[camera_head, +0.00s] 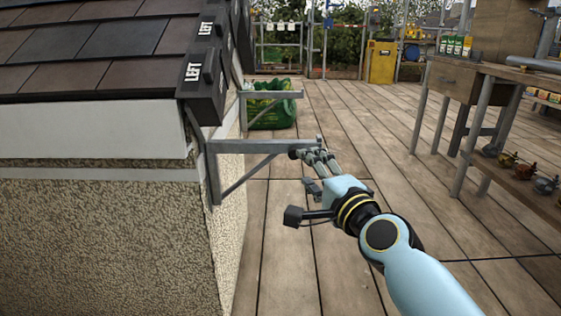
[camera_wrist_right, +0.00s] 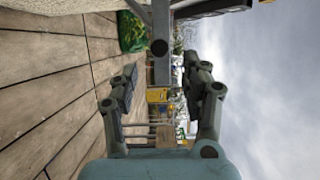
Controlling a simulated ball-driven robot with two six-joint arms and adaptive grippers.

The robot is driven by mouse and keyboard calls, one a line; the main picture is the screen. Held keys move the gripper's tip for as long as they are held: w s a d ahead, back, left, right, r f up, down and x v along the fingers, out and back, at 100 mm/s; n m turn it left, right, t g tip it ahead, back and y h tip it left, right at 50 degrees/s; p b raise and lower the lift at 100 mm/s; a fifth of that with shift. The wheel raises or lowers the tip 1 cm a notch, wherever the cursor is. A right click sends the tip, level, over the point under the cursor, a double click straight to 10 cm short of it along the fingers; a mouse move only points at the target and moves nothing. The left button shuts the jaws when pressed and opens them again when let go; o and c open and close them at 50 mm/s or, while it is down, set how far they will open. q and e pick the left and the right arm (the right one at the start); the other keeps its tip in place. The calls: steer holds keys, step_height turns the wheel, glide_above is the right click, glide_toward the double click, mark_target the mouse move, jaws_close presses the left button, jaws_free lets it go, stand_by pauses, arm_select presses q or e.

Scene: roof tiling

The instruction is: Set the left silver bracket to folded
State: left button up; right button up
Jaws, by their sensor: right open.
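A near silver bracket (camera_head: 262,146) is fixed to the corner of the rough wall, its arm sticking out level to the right with a diagonal brace below. A second silver bracket (camera_head: 272,95) sticks out farther back along the same wall. My right gripper (camera_head: 303,169) is at the free end of the near bracket, fingers apart. In the right wrist view a grey bracket bar (camera_wrist_right: 161,68) lies in the gap between the open fingers (camera_wrist_right: 163,88). Whether a finger touches it I cannot tell. My left gripper is not in view.
A green bag (camera_head: 272,112) stands behind the far bracket. A workbench (camera_head: 455,80) stands at the right, and a yellow cabinet (camera_head: 381,62) at the back. The wooden deck (camera_head: 350,130) between is clear.

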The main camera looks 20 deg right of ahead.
mark_target(295, 156)
steer(key=w, duration=0.5)
steer(key=w+a, duration=0.1)
steer(key=w, duration=0.2)
steer(key=shift+b, duration=0.35)
steer(key=shift+c, duration=0.4)
steer(key=shift+f, duration=0.1)
jaws_close()
